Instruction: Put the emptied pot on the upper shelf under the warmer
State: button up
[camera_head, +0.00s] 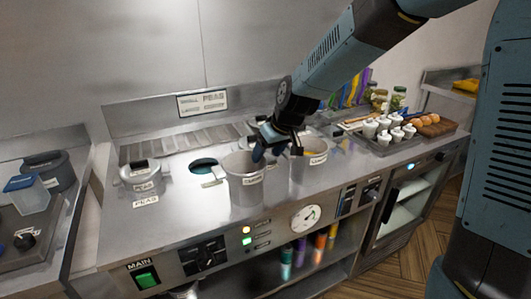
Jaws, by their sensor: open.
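I cannot tell whether a finger touches a rim. The inside of the nearer pot is mostly hidden. A glass-fronted cabinet (405,200) with lit shelves is set under the counter at right.
A lidded pot (141,177) stands at the counter's left. A tray (381,146) of white cups is at right, beside a board of round brown items. Jars stand behind. The front panel has a dial (305,218) and switches. Coloured bottles (301,250) stand on the low shelf.

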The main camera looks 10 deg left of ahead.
jog(key=v, duration=1.2)
jog(key=s+d+r+m+t+h, duration=0.1)
jog(key=s+d+m, duration=0.3)
jog(key=s+d, duration=0.5)
jog(key=s+d+r+m+t+h, duration=0.1)
jog(key=s+d+r+m+h, duration=0.1)
jog(key=s+d, duration=0.8)
jog(key=d+m+h, duration=0.1)
jog(key=d, duration=0.4)
jog(key=shift+d+r+m, duration=0.3)
jog(key=shift+m, duration=0.1)
jog(key=shift+s+d+f, duration=0.1)
jog(key=shift+s+d, duration=0.05)
jog(key=shift+s, duration=0.2)
jog(key=shift+c, duration=0.4)
jog(key=shift+s+d, duration=0.15)
jog(key=shift+c, duration=2)
